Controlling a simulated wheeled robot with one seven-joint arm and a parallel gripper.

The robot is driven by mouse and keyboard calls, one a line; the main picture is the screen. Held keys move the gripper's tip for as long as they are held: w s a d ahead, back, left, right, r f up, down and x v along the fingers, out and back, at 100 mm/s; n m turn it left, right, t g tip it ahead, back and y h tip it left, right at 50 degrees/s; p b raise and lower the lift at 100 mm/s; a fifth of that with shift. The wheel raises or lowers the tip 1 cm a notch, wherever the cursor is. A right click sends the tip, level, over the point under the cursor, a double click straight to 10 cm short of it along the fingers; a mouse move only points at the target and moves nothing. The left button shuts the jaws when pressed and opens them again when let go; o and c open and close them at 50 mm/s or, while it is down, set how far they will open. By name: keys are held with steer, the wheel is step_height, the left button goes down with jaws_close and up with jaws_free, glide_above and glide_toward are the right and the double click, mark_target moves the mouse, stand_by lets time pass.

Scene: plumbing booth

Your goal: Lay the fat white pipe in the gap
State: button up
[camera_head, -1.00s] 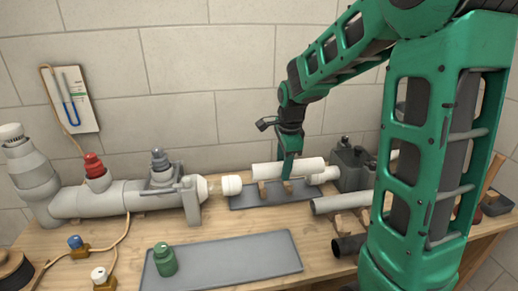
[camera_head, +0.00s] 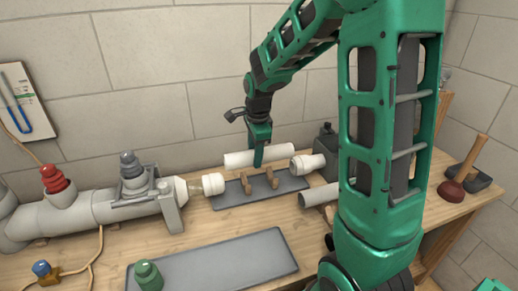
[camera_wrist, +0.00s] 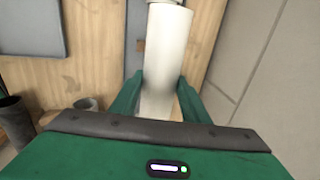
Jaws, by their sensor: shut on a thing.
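The fat white pipe (camera_head: 240,159) is held crosswise in the head view, above and behind two wooden cradles (camera_head: 260,182). My gripper (camera_head: 259,160) points down and is shut on it near its middle. In the wrist view the pipe (camera_wrist: 166,55) runs between my two green fingers (camera_wrist: 160,95). The gap lies above the grey mat (camera_head: 225,200), between a white collar (camera_head: 213,184) on the left and a white fitting (camera_head: 307,165) on the right. The pipe is apart from both and appears higher than the cradles.
A grey pipeline (camera_head: 90,208) with red and grey valves stands at the left. A grey pipe (camera_head: 315,196) lies right of the mat. A front tray (camera_head: 225,265) has a green fitting (camera_head: 149,274) at its left end. A plunger (camera_head: 462,180) stands far right. The wall is close behind.

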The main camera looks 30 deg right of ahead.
steer(key=shift+f, duration=3.7)
steer(key=o, duration=1.2)
